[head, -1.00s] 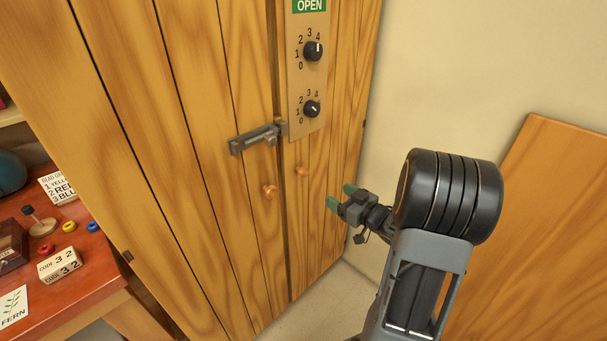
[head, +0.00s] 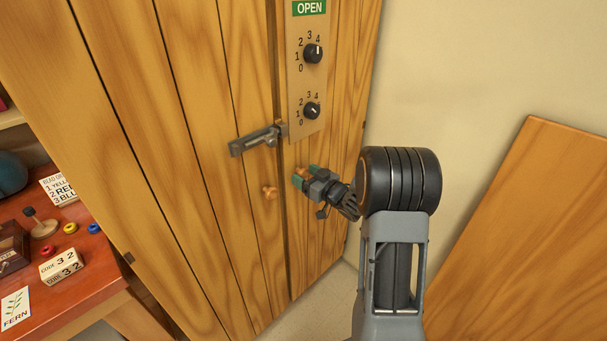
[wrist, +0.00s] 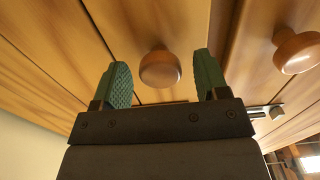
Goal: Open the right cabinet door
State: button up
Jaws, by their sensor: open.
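The wooden cabinet has two doors. The right cabinet door (head: 328,150) looks shut, with a panel of two dials and a green OPEN sign on it. Its round wooden knob (wrist: 160,68) sits between my gripper's green fingertips in the wrist view, with a gap on both sides. My gripper (head: 305,177) is open at this knob, partly hiding it in the head view. The left door (head: 190,150) has its own knob (head: 270,192), which is to the right in the wrist view (wrist: 296,50). A grey latch (head: 258,139) lies across the seam above the knobs.
A red-brown table (head: 85,285) at the left holds a code block (head: 62,266), cards and small coloured rings. A wooden board (head: 540,230) leans on the wall at the right. Bare floor shows below the doors.

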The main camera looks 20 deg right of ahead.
jog(key=shift+w+a, duration=0.25)
jog(key=shift+w, duration=0.3)
